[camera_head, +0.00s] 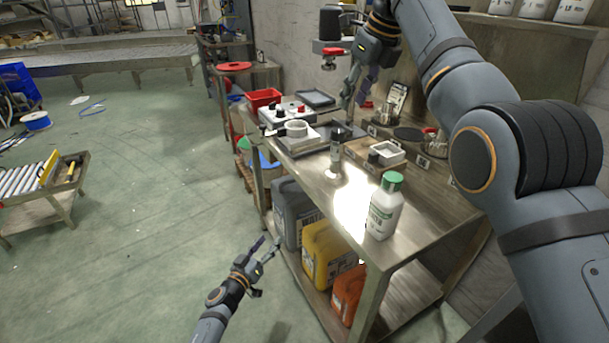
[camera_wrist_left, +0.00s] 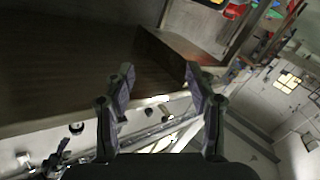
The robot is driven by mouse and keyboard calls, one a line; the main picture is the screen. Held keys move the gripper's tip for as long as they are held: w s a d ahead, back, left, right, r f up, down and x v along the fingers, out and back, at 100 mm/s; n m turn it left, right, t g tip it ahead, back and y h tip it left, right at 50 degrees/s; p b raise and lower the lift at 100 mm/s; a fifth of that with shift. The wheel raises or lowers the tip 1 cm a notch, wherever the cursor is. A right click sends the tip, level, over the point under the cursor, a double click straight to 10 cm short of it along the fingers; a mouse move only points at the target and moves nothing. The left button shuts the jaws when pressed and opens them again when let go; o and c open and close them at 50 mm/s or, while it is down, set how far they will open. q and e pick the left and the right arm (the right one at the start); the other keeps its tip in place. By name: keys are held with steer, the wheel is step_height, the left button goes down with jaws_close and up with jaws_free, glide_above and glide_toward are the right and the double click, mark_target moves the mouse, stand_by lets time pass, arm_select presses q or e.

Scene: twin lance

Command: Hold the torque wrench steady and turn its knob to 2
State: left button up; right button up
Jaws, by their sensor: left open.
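I cannot surely pick out the torque wrench or its numbered knob. A slim upright grey cylinder with a dark top (camera_head: 336,152) stands on the workbench (camera_head: 308,173) and may be it; no scale is readable. My left gripper (camera_head: 270,243) is open and empty, low in front of the bench and left of it. Its two spread fingers (camera_wrist_left: 160,82) also show in the left wrist view, with nothing between them. My right gripper (camera_head: 356,104) points down over the bench's back part, its fingers apart. I see nothing held in it.
A white bottle with a green cap (camera_head: 384,207) stands at the bench's near end. Grey, yellow (camera_head: 326,250) and orange canisters fill the lower shelf.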

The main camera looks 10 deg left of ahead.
arm_select(q)
steer(key=w+d+r+m+h, duration=0.1)
steer(key=d+r+h, duration=0.15)
steer(key=r, duration=0.35)
steer(key=w+d+r+m+h, duration=0.1)
steer(key=d+r+m+h, duration=0.15)
steer(key=r, duration=0.35)
steer(key=m+g+h, duration=0.3)
steer(key=m+g, duration=0.1)
steer(key=m, duration=0.3)
glide_toward(332, 162)
steer(key=x, duration=1.1)
steer(key=shift+w+d, duration=0.2)
steer(key=shift+w, duration=0.05)
steer(key=shift+f, duration=0.1)
jaws_close()
